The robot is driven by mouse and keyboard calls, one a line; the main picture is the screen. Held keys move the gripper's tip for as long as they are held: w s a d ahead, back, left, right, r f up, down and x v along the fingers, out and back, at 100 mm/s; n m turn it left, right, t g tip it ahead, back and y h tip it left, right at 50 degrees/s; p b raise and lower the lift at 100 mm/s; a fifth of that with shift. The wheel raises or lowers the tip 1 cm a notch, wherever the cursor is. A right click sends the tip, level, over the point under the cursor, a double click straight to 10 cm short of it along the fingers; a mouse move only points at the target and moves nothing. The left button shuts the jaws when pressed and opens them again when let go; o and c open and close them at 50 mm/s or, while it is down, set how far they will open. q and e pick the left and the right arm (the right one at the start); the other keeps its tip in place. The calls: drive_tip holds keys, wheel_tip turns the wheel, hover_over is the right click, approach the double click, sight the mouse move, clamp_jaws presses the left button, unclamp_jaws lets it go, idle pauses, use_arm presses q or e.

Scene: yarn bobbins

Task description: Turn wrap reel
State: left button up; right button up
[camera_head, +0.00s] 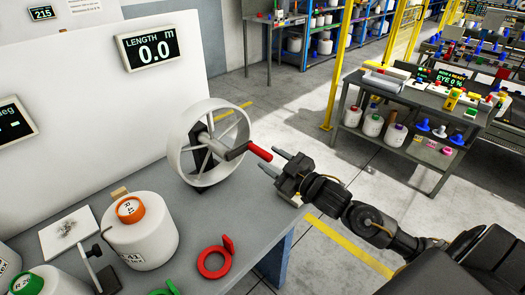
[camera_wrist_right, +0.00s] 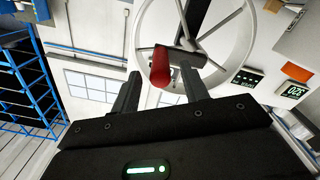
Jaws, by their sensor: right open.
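The wrap reel (camera_head: 176,158) is a white spoked wheel standing upright on the grey table. A dark crank arm on its front carries a red handle (camera_head: 260,152) that points right. My right gripper (camera_head: 280,162) is open and empty just right of the handle tip. In the right wrist view the red handle (camera_wrist_right: 160,68) shows end-on between and beyond the two open fingers (camera_wrist_right: 158,88), apart from them, with the reel rim (camera_wrist_right: 250,45) behind. A display (camera_head: 151,49) above the reel reads LENGTH 0.0 m. My left gripper is not in view.
A white cone labelled R 41 with an orange top (camera_head: 140,232), a red ring-shaped piece (camera_head: 214,258) and a small black stand (camera_head: 98,268) sit on the table (camera_head: 245,215) near the reel. A shelved cart (camera_head: 408,95) stands to the right. The floor between is open.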

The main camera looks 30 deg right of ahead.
sight(263, 155)
drive_tip(key=shift+p+x, duration=0.35)
drive_tip(key=shift+x, duration=1.7)
drive_tip(key=shift+c, duration=0.4)
clamp_jaws()
